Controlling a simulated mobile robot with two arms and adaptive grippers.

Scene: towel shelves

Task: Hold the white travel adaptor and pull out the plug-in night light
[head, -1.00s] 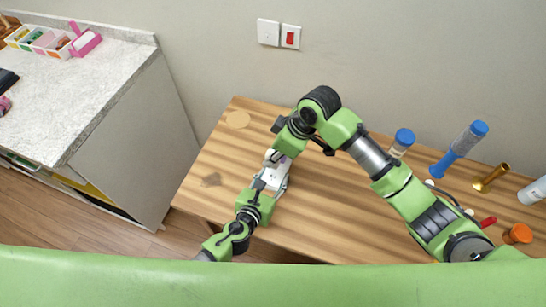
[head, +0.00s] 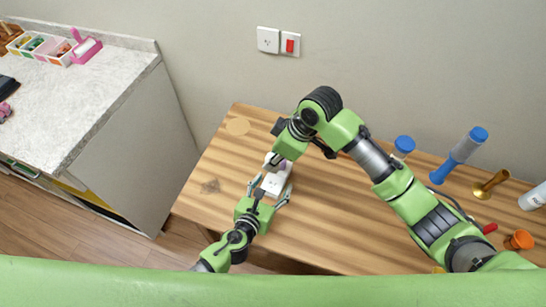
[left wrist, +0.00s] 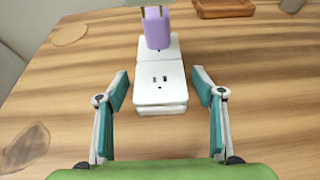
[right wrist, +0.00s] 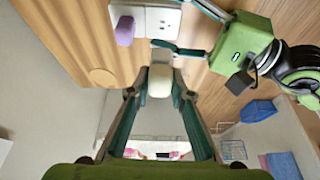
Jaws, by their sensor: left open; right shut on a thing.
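The white travel adaptor (head: 275,186) lies on the wooden table; its sockets face up in the left wrist view (left wrist: 152,88). A lilac plug-in piece (left wrist: 157,28) stands at its far end. My left gripper (head: 268,194) is open, its fingers on either side of the adaptor's near end, apart from it in the left wrist view (left wrist: 160,92). My right gripper (right wrist: 160,88) is shut on a cream rounded piece, apparently the night light (right wrist: 160,78), clear of the adaptor. My right arm hides that piece in the head view.
A blue-capped jar (head: 404,146), a blue-ended tube (head: 458,156), a brass piece (head: 490,184) and an orange cup (head: 519,240) stand at the table's right. A round wooden disc (head: 237,126) lies at the left back. The table's left front is mostly clear.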

